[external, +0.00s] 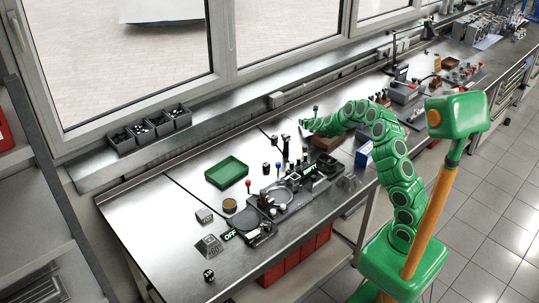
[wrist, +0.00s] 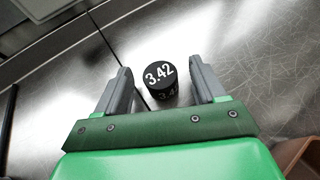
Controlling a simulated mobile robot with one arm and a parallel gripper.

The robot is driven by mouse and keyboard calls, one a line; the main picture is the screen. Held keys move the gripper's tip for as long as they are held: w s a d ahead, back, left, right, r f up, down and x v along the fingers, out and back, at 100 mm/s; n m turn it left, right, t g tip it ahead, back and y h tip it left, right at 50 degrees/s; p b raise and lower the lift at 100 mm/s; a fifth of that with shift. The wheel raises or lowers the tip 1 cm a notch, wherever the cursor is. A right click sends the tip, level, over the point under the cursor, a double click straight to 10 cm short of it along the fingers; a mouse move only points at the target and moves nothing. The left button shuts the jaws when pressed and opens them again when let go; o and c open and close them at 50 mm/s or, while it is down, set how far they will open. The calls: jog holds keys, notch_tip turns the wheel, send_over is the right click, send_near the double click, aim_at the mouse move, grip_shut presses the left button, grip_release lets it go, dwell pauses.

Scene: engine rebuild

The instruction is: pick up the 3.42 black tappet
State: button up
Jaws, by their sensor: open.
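The black tappet (wrist: 161,80), a short cylinder marked 3.42 in white on its top and side, stands on the metal bench in the wrist view. My gripper (wrist: 160,68) is open, with one grey finger to the left of the tappet and one to the right. Gaps show between the tappet and both fingers. In the external view my gripper (external: 305,124) is low over the rear part of the bench. I cannot pick out this tappet for sure there.
A green tray (external: 228,172) lies on the bench, left of a dark fixture with a lit sign (external: 308,169). A brown box (external: 325,138) is close to my arm; a brown edge (wrist: 301,156) shows at lower right in the wrist view. Small bins (external: 150,128) line the window ledge.

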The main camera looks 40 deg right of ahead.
jog(key=shift+w+d+f, duration=0.2)
jog(key=shift+w+d, duration=0.1)
jog(key=shift+w, duration=0.25)
jog(key=c, duration=1.1)
